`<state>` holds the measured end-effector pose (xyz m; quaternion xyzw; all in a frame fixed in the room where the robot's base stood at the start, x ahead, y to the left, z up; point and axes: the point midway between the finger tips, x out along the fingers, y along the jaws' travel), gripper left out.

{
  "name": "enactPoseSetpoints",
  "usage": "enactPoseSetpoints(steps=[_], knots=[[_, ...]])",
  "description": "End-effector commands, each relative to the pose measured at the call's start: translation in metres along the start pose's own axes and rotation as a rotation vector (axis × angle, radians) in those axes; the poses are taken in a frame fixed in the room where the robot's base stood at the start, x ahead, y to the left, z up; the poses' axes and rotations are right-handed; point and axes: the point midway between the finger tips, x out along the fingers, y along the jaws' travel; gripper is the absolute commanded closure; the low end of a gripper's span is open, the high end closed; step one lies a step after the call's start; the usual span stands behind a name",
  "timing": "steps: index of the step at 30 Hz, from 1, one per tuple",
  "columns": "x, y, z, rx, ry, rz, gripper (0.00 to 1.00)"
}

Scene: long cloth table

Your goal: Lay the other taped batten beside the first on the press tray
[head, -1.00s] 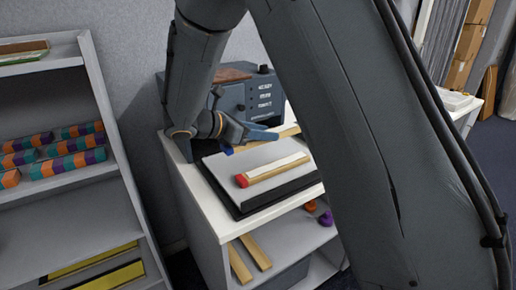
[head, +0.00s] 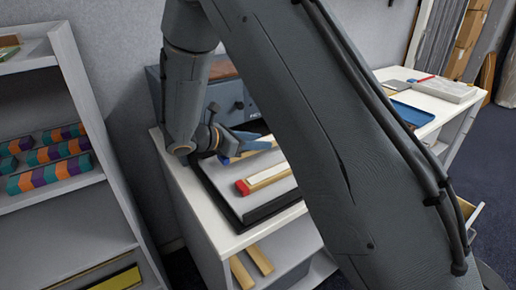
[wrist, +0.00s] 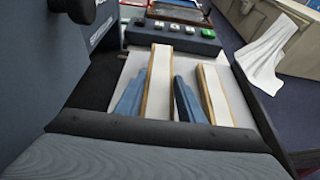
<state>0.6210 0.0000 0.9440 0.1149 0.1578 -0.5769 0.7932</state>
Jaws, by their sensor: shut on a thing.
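My gripper (head: 243,143) is shut on a wooden batten with a white strip and a blue end (head: 227,160), over the back part of the press tray (head: 246,214). In the wrist view its blue fingers (wrist: 157,98) stand on either side of this batten (wrist: 160,75). The first batten (head: 270,177), with a white strip and a red end, lies on the tray in front; it shows at right in the wrist view (wrist: 214,95). The two are roughly parallel, with a gap between. I cannot tell whether the held batten touches the tray.
A grey-blue control box (head: 225,98) stands behind the tray; its buttons show in the wrist view (wrist: 175,38). Two bare wooden strips (head: 261,259) lie on the shelf below. A rack with striped blocks (head: 50,173) stands at left. My arm hides the tray's right part.

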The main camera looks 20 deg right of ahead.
Motion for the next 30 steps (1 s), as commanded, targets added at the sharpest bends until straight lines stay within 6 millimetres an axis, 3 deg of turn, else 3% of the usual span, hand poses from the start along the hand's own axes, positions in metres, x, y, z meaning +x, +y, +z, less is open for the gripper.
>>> enactPoseSetpoints(steps=[6, 17, 18, 20, 30], knots=[[0.009, 0.0, -0.025, -0.002, -0.001, 0.0, 0.94], [0.011, 0.0, -0.028, -0.001, -0.001, 0.001, 0.94], [0.01, 0.0, -0.028, -0.001, 0.0, 0.001, 0.58], [0.01, 0.0, -0.028, -0.001, 0.0, 0.001, 0.48], [0.01, 0.0, -0.026, 0.0, 0.0, 0.001, 0.46]])
